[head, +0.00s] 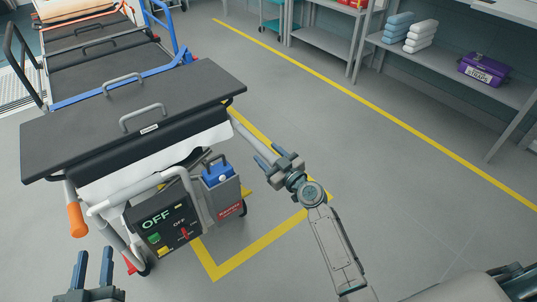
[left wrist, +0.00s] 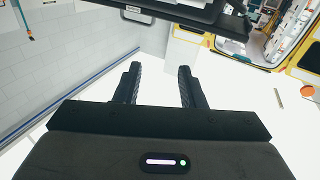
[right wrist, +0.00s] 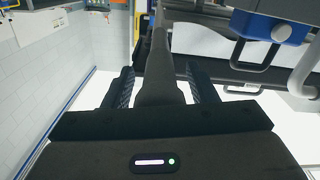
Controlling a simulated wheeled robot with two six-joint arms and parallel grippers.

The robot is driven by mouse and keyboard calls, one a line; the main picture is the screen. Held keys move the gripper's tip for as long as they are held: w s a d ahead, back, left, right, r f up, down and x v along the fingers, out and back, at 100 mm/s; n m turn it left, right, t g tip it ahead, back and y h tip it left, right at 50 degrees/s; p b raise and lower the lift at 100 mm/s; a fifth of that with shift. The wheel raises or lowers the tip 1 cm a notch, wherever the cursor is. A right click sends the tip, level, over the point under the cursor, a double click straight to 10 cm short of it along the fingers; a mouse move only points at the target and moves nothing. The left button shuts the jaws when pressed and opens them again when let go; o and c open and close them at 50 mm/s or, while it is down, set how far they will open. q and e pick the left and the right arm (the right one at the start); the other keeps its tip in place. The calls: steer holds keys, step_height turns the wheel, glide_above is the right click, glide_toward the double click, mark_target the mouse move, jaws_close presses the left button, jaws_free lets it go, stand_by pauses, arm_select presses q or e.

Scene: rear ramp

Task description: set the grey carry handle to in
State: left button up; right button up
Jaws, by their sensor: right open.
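The grey carry handle (head: 246,136) sticks out from the near right corner of the stretcher (head: 120,122). My right gripper (head: 271,156) is at its outer end. In the right wrist view the handle (right wrist: 157,80) lies between the two open fingers, with a gap visible on each side. Its tip is hidden by the gripper body. My left gripper (head: 94,266) is open and empty at the lower left of the head view, below an orange-gripped handle (head: 76,220). In the left wrist view nothing is between its fingers (left wrist: 159,85).
A control box (head: 165,222) reading OFF and a grey box with a blue top (head: 219,180) hang at the stretcher's near end. Shelving (head: 450,75) stands at the back right. The floor right of the handle is clear.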

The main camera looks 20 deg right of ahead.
steer(key=shift+w+a, duration=0.1)
steer(key=shift+w, duration=0.1)
steer(key=shift+c, duration=0.2)
jaws_close()
